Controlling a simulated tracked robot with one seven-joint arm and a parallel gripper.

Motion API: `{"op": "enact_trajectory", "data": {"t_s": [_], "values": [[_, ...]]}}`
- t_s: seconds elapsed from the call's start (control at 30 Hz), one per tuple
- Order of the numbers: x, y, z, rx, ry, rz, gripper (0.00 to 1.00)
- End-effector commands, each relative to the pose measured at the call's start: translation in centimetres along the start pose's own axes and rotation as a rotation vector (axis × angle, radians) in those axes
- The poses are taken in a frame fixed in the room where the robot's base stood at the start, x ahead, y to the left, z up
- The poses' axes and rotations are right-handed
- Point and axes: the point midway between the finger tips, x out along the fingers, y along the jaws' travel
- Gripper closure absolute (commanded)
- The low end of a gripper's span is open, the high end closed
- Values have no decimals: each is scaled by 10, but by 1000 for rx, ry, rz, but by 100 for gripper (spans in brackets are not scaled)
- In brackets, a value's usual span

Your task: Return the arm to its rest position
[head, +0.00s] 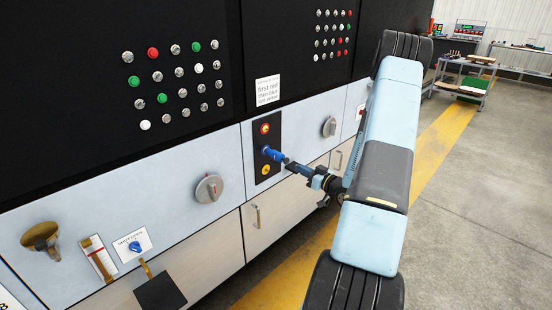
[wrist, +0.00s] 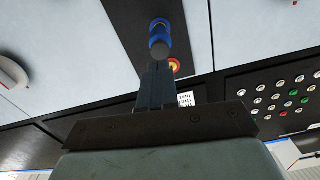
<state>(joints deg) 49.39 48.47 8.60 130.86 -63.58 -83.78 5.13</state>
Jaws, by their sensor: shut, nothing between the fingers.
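My arm reaches in from the right in the head view. My gripper (head: 290,164) points left at the machine's front, its fingers closed together and empty. Its tip is right by the blue cylinder (head: 271,153), which sticks out of a narrow black panel (head: 258,134). A red round piece (head: 265,128) sits above it and a yellow one (head: 266,170) below. In the wrist view my gripper (wrist: 158,68) is shut, with the blue cylinder (wrist: 160,32) just beyond the fingertips. I cannot tell whether they touch.
Grey knobs (head: 209,188) and (head: 329,126) and a brass knob (head: 40,237) jut from the machine front. A cabinet handle (head: 257,217) lies below. Open floor (head: 470,200) lies to the right, with a cart (head: 462,80) further back.

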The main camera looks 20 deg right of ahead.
Motion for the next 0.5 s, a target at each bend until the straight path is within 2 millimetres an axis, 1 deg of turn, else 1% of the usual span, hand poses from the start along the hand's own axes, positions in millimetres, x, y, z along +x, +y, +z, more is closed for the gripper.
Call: {"op": "enact_trajectory", "data": {"t_s": [0.27, 0.37, 0.5], "values": [[1, 0, -1, -2, -2, 0, 100], [5, -1, -6, -20, -24, 4, 100], [18, -3, -21, -77, -103, 28, 100]]}}
